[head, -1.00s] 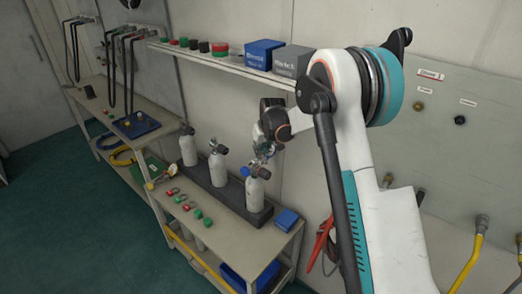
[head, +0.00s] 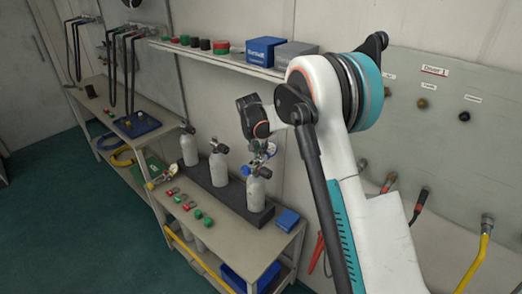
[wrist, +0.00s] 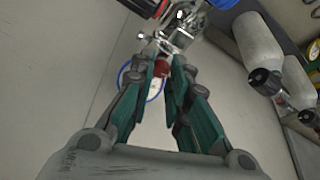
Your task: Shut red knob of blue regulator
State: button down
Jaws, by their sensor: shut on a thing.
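The blue regulator (head: 263,152) sits on the rightmost grey cylinder (head: 256,192), with a blue-rimmed gauge. In the wrist view its shiny metal body (wrist: 178,32) is at the top centre. The red knob (wrist: 161,69) shows between the fingertips, with the blue gauge rim (wrist: 154,97) beside and partly behind the fingers. My gripper (wrist: 163,66) is shut on the red knob, with a green-padded finger on each side. In the head view the fingers are too small to make out near the regulator.
Two more cylinders (head: 219,167) stand left in the dark rack (head: 202,183). A blue box (head: 287,220) and small red and green parts (head: 190,206) lie on the bench. A shelf (head: 215,59) with boxes runs above. The wall panel (head: 440,110) is at right.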

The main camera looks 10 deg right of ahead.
jog(key=m, duration=0.2)
jog(key=m+g+h, duration=0.1)
jog(key=m, duration=0.1)
jog(key=m+g, duration=0.1)
jog(key=m, duration=0.1)
jog(key=shift+w+a+h, duration=0.25)
jog(key=shift+h, duration=0.05)
jog(key=m, duration=0.2)
jog(key=m+g, duration=0.1)
jog(key=m, duration=0.1)
jog(key=m+g, duration=0.1)
jog(key=m, duration=0.1)
jog(key=shift+w+m, duration=0.3)
jog(key=shift+m, duration=0.1)
jog(key=m+g+p, duration=0.1)
jog(key=m, duration=0.2)
jog(key=shift+w+m+g, duration=0.15)
jog(key=shift+m+g, duration=0.15)
jog(key=shift+g, duration=0.1)
jog(key=shift+w+d+m+g+y+p, duration=0.1)
jog(key=shift+m+g+y+p, duration=0.35)
jog(key=shift+m, duration=1.35)
jog(key=c, duration=1.5)
grip_release()
